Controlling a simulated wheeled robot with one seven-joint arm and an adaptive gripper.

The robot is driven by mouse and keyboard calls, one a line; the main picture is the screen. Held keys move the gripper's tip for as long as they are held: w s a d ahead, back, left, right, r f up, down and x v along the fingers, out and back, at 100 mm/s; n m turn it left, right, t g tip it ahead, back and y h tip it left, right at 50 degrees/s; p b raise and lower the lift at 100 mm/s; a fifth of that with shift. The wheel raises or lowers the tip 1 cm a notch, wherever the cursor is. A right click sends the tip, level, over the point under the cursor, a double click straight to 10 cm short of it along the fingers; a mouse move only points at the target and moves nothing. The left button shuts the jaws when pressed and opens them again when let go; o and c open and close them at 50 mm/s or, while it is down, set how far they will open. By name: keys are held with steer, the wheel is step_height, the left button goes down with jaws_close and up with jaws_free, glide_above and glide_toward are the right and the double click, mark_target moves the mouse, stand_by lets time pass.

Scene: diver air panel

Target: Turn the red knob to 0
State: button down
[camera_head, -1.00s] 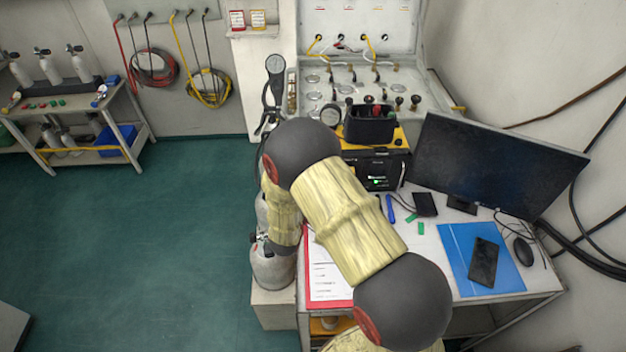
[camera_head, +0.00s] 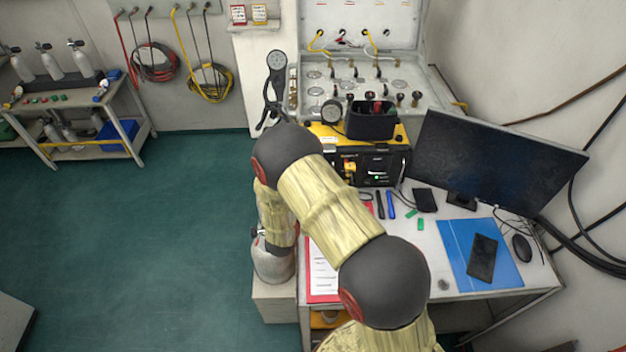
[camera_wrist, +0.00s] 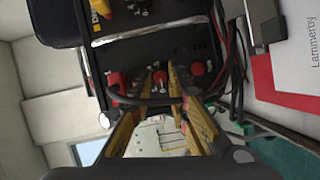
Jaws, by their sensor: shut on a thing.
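A black and yellow air panel box (camera_head: 395,165) stands on the desk in the head view, its front partly behind my arm. In the wrist view its dark front appears turned sideways and carries red knobs. One red knob (camera_wrist: 160,77) is between the tips of my gripper (camera_wrist: 156,88). My gripper's yellow fingers come up from below and are shut on this knob. Another red control (camera_wrist: 115,80) is to the left and another red knob (camera_wrist: 197,69) to the right. The knob's pointer and markings are too small to read.
A dark cable (camera_wrist: 150,100) crosses near the fingers in the wrist view. A monitor (camera_head: 495,160) stands right of the box. A blue folder (camera_head: 505,270), phone (camera_head: 482,258) and mouse (camera_head: 522,248) lie on the desk. An open gauge case (camera_head: 350,75) stands behind.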

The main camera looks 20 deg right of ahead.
steer(key=c, duration=1.7)
jaws_free()
steer(key=shift+c, duration=0.2)
steer(key=shift+o, duration=0.3)
